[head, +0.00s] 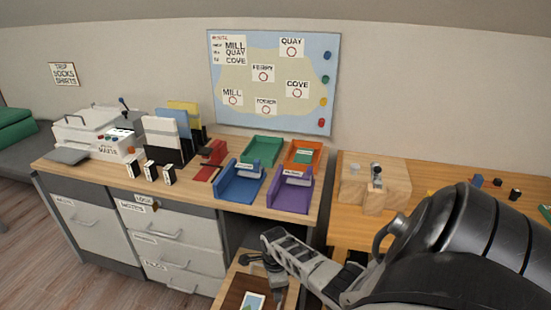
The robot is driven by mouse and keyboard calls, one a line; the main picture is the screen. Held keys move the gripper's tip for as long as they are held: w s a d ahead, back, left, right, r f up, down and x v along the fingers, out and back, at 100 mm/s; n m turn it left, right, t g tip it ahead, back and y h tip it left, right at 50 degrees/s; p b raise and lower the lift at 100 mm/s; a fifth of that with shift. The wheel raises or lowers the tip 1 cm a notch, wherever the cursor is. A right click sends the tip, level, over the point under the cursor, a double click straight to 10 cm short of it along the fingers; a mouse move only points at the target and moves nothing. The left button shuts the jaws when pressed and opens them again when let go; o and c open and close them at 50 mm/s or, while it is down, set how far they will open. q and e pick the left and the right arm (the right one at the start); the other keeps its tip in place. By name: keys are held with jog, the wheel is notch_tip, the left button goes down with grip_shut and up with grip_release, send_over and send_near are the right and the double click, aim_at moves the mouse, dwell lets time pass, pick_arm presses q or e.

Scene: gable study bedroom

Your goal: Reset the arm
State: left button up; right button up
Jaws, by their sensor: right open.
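My right arm comes in from the lower right, its large black joint covering the right front of the view. My right gripper (262,272) is low at the bottom middle, in front of the desk. It is open, and I see nothing held in it. It hangs over or close to a small wooden-edged surface (232,284) where a picture card (252,301) lies; I cannot tell the height between them. My left gripper is out of view.
The desk (222,207) carries blue (238,187), purple (290,197), green (262,150) and orange (304,155) trays. A printer (88,130) stands at its left. A wooden bench (347,219) with blocks is at right, partly behind my arm. Drawers (180,235) are below.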

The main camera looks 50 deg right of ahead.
dwell(0.4)
jog(key=s+a+r+n+t, duration=0.1)
jog(key=s+a+r+n, duration=0.25)
jog(key=a+n, duration=0.5)
jog(key=s+a+r+n+t, duration=0.1)
jog(key=s+a+r+n, duration=0.1)
jog(key=a+r+n, duration=0.6)
jog(key=s+a+r+n+t, duration=0.2)
jog(key=s+a+r+n, duration=0.6)
jog(key=r+n, duration=0.3)
jog(key=w+a+f+t+y, duration=0.1)
jog(key=w+a+f+t, duration=0.1)
jog(key=f, duration=0.3)
jog(key=w+a+f+n+t+y, duration=0.1)
jog(key=w+a+f+t, duration=0.1)
jog(key=w+f+t, duration=0.2)
notch_tip(320, 180, down, 2)
jog(key=shift+f, duration=0.1)
